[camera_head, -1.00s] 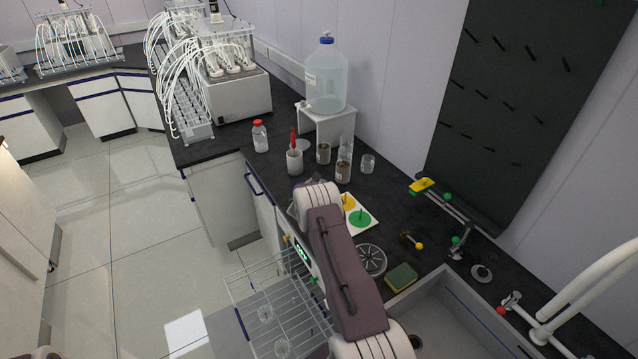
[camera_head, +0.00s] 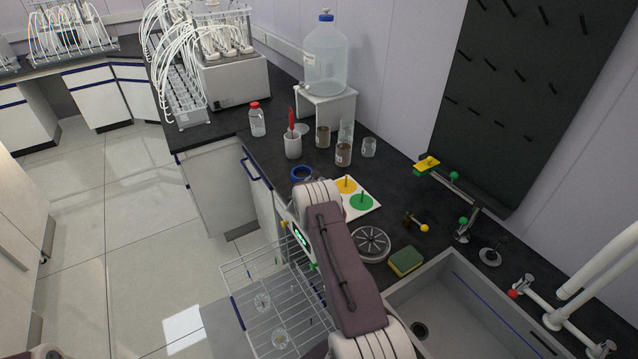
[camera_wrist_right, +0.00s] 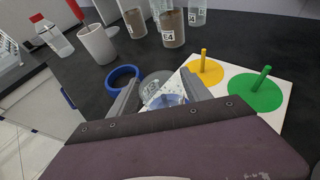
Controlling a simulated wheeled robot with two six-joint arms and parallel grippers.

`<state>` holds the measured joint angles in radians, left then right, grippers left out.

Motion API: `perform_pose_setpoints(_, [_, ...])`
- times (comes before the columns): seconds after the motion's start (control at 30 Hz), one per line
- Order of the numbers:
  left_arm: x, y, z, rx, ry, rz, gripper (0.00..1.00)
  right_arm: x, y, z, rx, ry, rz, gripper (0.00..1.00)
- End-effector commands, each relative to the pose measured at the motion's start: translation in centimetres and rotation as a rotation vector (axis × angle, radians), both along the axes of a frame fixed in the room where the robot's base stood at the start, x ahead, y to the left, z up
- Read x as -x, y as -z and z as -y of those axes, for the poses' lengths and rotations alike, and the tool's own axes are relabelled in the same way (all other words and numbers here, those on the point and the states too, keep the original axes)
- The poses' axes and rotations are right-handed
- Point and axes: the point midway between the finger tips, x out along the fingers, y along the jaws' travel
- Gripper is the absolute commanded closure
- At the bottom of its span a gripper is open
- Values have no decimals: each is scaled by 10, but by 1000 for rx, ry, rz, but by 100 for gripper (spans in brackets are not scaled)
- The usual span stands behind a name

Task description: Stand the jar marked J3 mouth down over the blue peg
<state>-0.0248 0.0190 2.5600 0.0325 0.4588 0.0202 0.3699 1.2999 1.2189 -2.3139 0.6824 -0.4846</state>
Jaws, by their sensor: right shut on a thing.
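My right gripper (camera_wrist_right: 160,88) is shut on a clear glass jar (camera_wrist_right: 152,90), whose label I cannot read. It holds the jar at the near-left part of a white board (camera_wrist_right: 220,88). A yellow disc with a yellow peg (camera_wrist_right: 204,60) and a green disc with a green peg (camera_wrist_right: 263,80) are on the board. A bluish patch shows through or beside the held jar; the blue peg itself cannot be made out. In the head view my right forearm and wrist hide the gripper and jar; the board's yellow peg (camera_head: 346,184) and green peg (camera_head: 362,199) show beyond. My left gripper is out of view.
A blue ring (camera_head: 302,173) lies left of the board. Behind stand a white cup (camera_head: 293,146), brown-filled jars (camera_head: 343,154) and clear glassware (camera_head: 369,148). A round slotted disc (camera_head: 371,244), a sponge (camera_head: 406,261) and the sink (camera_head: 450,300) are to the right.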

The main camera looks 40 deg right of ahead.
Motion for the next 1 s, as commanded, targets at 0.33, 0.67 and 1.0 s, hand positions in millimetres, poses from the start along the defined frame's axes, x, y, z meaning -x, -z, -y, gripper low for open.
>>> perform_pose_setpoints(0.33, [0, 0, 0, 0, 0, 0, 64, 0, -1, 0, 0, 0, 0, 18])
perform_pose_setpoints(0.67, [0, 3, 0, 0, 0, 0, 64, 12, -8, -15, 0, 0, -1, 18])
perform_pose_setpoints(1.0, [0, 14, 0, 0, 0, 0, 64, 45, -30, -58, 0, -2, 0, 18])
